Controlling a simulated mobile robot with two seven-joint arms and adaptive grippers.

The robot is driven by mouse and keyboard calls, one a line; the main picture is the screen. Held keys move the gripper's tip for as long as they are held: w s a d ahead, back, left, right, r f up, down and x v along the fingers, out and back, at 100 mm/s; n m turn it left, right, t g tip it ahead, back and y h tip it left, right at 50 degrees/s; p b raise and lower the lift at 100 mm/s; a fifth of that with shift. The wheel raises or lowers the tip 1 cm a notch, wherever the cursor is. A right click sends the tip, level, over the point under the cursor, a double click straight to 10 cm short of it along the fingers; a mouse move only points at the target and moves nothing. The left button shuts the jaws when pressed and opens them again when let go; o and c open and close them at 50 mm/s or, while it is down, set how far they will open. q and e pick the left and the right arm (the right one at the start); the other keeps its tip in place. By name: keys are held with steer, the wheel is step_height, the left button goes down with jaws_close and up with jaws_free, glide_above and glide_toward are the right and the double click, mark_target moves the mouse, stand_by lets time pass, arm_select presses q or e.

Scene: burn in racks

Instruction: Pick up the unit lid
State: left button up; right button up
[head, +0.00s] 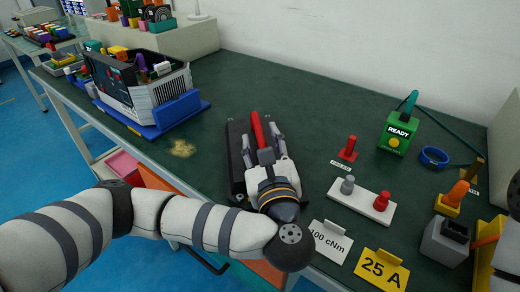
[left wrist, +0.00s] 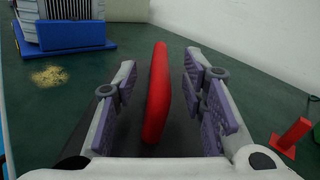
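The dark grey unit lid (head: 235,148) lies flat on the green bench, with a raised red bar handle (head: 258,130) along it. My left gripper (head: 262,145) is above the lid, pointing toward the back of the bench. In the left wrist view the red handle (left wrist: 158,95) stands between the two purple-padded fingers (left wrist: 165,100), with a gap on each side. The gripper is open and holds nothing. My gripper and wrist hide the lid's near part and right side. My right arm shows only at the right edge, and its gripper is out of view.
An open unit on a blue base (head: 155,128) stands at the left. To the right are a red post (head: 348,150), a white strip with two knobs (head: 355,203), tent cards (head: 381,270), a green READY box (head: 400,130) and a blue ring (head: 434,157). The bench behind the lid is clear.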

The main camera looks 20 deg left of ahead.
mark_target(261, 132)
arm_select(q)
steer(key=shift+w+a+f, duration=0.15)
steer(key=shift+w+a, duration=0.1)
steer(key=shift+w, duration=0.25)
steer(key=shift+w+a+f, duration=0.15)
steer(key=shift+w+a, duration=0.1)
steer(key=shift+w, duration=0.25)
steer(key=shift+r, duration=0.1)
jaws_close()
steer(key=shift+r, duration=0.1)
arm_select(e)
steer(key=shift+s+f, duration=0.25)
steer(key=shift+f, duration=0.05)
